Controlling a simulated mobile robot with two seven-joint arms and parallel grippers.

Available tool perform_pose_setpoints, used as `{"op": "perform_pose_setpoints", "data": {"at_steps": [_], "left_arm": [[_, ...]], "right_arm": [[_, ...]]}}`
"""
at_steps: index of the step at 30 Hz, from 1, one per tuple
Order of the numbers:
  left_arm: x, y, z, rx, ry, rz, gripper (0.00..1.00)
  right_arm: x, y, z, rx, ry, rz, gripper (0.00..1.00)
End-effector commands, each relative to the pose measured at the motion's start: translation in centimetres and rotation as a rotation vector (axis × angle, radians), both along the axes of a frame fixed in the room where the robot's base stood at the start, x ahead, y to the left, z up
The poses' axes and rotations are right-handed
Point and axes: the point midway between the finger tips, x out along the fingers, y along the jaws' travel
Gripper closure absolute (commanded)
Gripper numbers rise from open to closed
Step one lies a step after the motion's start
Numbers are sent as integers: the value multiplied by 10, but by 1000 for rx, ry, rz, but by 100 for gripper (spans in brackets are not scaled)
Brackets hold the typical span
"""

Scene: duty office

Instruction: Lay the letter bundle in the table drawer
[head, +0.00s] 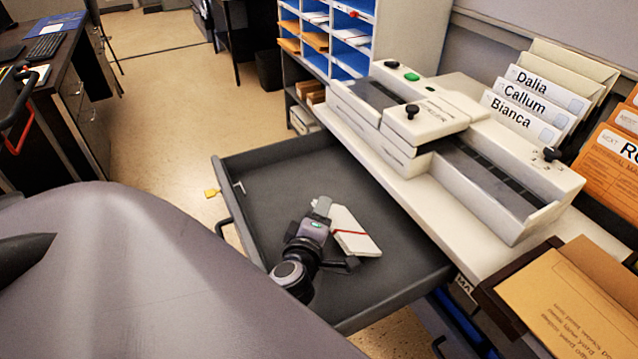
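The letter bundle (356,238) is a flat white stack with a red band around it. It lies inside the pulled-out dark grey table drawer (270,175), apparently on the drawer floor, towards the near right part. My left gripper (334,236) is down in the drawer at the bundle's left end. Its fingers are spread wide, one at the bundle's far edge and one near its lower edge. The gripper body hides part of the bundle, so contact is hard to judge. My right gripper is not in view.
A cream sorting machine (420,125) stands on the table (405,205) right of the drawer. Name-labelled envelopes (525,105) and orange folders (610,160) stand behind it. A brown envelope (570,300) lies at lower right. The drawer's far part is empty.

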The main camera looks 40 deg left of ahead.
Motion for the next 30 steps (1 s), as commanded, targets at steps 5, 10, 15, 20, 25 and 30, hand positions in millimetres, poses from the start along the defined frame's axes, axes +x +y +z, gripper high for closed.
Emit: {"op": "perform_pose_setpoints", "data": {"at_steps": [5,10,15,20,25,30], "left_arm": [[-5,-3,1,0,1,-1,53],[-25,-13,7,-1,3,0,53],[-47,-24,12,-1,2,0,53],[-59,-31,15,-2,1,0,53],[-62,-32,17,0,0,0,53],[-62,-32,17,0,0,0,53]], "right_arm": [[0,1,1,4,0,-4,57],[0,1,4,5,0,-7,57],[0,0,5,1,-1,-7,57],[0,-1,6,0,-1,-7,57],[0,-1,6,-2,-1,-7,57],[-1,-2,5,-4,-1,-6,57]]}}
